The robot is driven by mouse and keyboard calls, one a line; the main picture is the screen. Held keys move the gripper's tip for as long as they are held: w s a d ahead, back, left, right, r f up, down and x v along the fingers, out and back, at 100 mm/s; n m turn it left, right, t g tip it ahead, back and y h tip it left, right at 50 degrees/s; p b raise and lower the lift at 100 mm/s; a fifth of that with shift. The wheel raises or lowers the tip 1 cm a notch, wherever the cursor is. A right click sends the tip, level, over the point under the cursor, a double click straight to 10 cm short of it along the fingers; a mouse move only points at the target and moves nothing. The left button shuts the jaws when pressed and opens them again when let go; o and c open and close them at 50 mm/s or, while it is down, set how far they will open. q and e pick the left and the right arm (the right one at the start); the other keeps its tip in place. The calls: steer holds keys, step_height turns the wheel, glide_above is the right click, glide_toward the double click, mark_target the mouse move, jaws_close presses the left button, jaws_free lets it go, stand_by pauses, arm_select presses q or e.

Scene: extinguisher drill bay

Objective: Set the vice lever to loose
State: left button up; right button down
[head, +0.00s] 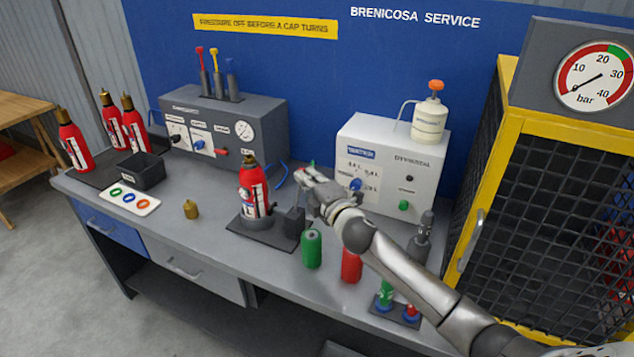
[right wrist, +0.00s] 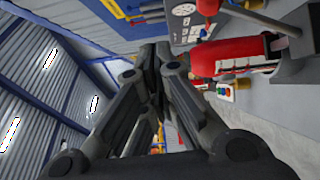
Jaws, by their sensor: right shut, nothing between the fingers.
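The vice (head: 294,222) stands on a dark plate on the grey bench, with a red extinguisher (head: 252,188) upright in its holder. The vice lever (head: 297,197) is a thin grey rod rising from the dark block, its top partly hidden by my right gripper (head: 306,174). In the right wrist view the lever (right wrist: 262,20) runs along the upper right, with a red end, beside the extinguisher (right wrist: 225,58). My right gripper (right wrist: 158,58) is shut and empty, close to the lever's top; contact cannot be told. My left gripper is out of view.
A white test unit (head: 388,150) stands behind my right arm, and a grey control box (head: 235,125) behind the vice. Green (head: 312,248) and red (head: 351,265) cylinders stand in front. A brass cap (head: 190,209) lies left of the vice. A mesh cage (head: 540,190) bounds the right.

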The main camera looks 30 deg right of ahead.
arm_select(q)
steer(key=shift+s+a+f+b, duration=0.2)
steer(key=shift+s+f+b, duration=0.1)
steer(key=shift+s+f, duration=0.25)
arm_select(e)
steer(key=s, duration=0.1)
steer(key=s+r, duration=0.1)
steer(key=s, duration=0.2)
steer(key=shift+s+d+r, duration=0.1)
steer(key=shift+d+r, duration=0.1)
steer(key=shift+r, duration=0.05)
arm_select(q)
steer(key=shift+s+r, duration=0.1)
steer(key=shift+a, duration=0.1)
arm_select(e)
steer(key=shift+f, duration=0.1)
